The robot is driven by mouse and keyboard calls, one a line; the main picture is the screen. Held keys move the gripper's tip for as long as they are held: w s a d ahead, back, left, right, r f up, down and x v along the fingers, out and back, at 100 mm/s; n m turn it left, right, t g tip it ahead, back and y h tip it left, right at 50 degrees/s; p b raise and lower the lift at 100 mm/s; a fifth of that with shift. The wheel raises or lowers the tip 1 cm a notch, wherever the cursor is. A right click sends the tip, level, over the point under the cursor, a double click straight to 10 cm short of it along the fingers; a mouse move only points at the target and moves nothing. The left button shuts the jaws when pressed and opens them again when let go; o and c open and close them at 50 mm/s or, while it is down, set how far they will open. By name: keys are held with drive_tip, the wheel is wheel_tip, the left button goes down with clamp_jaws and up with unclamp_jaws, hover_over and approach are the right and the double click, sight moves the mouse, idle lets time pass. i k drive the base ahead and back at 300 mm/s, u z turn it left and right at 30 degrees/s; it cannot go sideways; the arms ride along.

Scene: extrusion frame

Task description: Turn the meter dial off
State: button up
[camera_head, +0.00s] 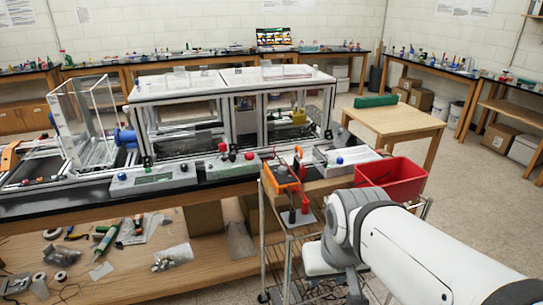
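I cannot pick out the meter or its dial for certain at this size. An orange box-shaped device (280,178) sits at the front of a wire cart, with dark and red upright handles in front of it. Two low grey panels, a left panel (153,178) and a right panel (232,166), lie along the bench's front edge with small displays and coloured knobs or buttons. Any dial setting is too small to read. My white arm enters from the lower right, in front of the cart. My gripper itself does not show.
A red bin (392,178) stands on the cart behind my arm. A long bench holds a framed clear enclosure (235,90). A small wooden table (396,122) stands behind. Loose parts lie on the bench's lower shelf (130,278).

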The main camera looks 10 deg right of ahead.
sight(283, 171)
drive_tip(key=u, duration=0.05)
drive_tip(key=i, duration=1)
drive_tip(key=z, duration=0.05)
